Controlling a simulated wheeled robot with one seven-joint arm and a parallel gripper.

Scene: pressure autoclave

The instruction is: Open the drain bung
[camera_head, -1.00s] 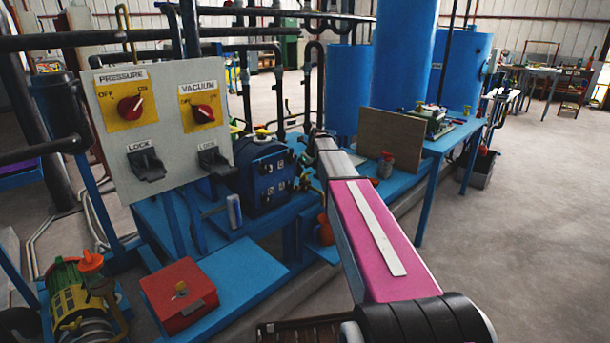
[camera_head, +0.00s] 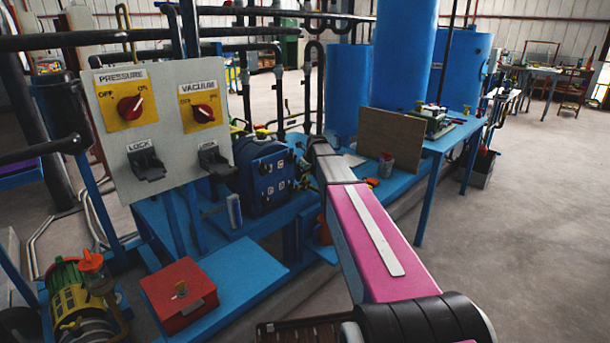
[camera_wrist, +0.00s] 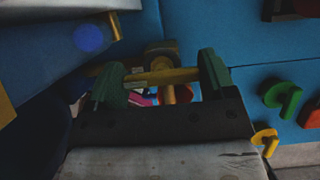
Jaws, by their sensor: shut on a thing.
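A brass-yellow T-shaped handle (camera_wrist: 176,75), which appears to be the drain bung, shows in the wrist view with its crossbar lying across the picture. My gripper (camera_wrist: 161,77) has its two green fingers at either end of the crossbar and is shut on it. A short stem runs from the middle of the bar toward the dark gripper body. A darker round part sits just behind the bar. In the head view, my own pink and grey arm hides the gripper and the handle.
A panel (camera_head: 165,128) with pressure and vacuum switches stands at the left. A red box (camera_head: 178,296) sits on the low blue base. Green and yellow valve handles (camera_wrist: 285,98) lie right of my gripper.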

